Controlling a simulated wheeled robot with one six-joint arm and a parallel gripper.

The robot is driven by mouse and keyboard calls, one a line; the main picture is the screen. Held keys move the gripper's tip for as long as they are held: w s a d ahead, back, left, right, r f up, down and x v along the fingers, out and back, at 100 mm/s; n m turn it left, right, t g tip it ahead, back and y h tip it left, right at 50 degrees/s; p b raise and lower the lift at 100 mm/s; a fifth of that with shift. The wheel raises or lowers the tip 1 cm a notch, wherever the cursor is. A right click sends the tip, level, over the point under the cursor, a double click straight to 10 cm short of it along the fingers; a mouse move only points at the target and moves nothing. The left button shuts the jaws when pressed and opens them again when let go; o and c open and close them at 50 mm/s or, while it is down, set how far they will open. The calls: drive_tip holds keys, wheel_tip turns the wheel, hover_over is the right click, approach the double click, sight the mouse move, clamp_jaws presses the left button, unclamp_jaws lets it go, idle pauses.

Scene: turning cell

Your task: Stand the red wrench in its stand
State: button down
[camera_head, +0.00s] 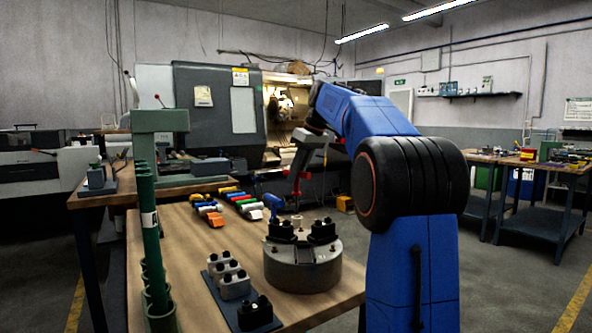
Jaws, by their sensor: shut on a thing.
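My gripper (303,160) is at the end of my blue arm, above the far part of the wooden table and behind the chuck. It is shut on a slim, dark red tool that looks like the red wrench (298,183). The wrench hangs roughly upright, its lower end near the far side of the chuck; whether it touches anything there is unclear. My gripper's fingers are small and partly blurred into the tool. Tall green tubes (150,238) with round open sockets stand at the table's left edge; I cannot tell whether they are the wrench's stand.
A round grey chuck (302,268) with black jaws stands on the table (182,262). Grey and black blocks (233,284) lie left of it. Coloured-handled tools (240,203) and a blue tool (272,203) lie behind. A green press (160,135) stands back left. The table's left middle is clear.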

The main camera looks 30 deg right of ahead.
sight(297, 192)
drive_tip(key=shift+f, duration=2.75)
drive_tip(key=c, duration=1.6)
unclamp_jaws()
drive_tip(key=shift+o, duration=0.2)
drive_tip(key=v, duration=1.7)
drive_tip(key=shift+r, duration=0.2)
drive_tip(key=shift+a, duration=0.1)
